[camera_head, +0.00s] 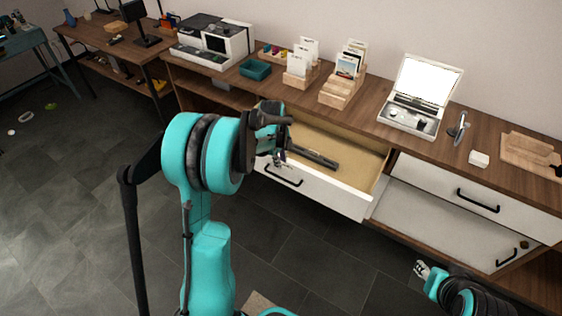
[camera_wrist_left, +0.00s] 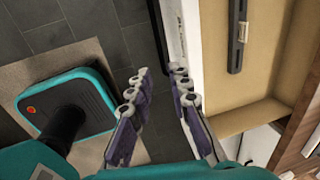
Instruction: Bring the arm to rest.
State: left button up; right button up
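My left arm stands in the middle of the head view, bent at a large teal joint. Its gripper (camera_head: 280,152) is over the near left part of an open drawer. In the left wrist view the left gripper (camera_wrist_left: 160,85) has its two fingers spread apart with nothing between them. The drawer's front edge and dark floor show beyond them. My right gripper (camera_head: 422,270) is at the lower right of the head view, in front of the cabinet. It is too small to tell whether it is open.
The open drawer (camera_head: 345,205) juts from the wooden counter and holds a long dark object (camera_head: 312,157); the wrist view shows this object (camera_wrist_left: 236,35) too. A printer (camera_head: 213,42), card holders (camera_head: 341,92) and an open white case (camera_head: 410,119) stand on top.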

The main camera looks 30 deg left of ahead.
pick_arm(q)
jog(key=s+d+r+n+t, duration=0.2)
jog(key=s+d+r+n, duration=0.7)
jog(key=s+r, duration=0.25)
jog(key=s+d+n+t, duration=0.3)
jog(key=s+d+n, duration=0.2)
jog(key=s+n, duration=0.4)
jog(key=s+r, duration=0.1)
jog(key=s, duration=0.1)
jog(key=shift+s+d+n, duration=0.35)
jog(key=shift+n, duration=0.05)
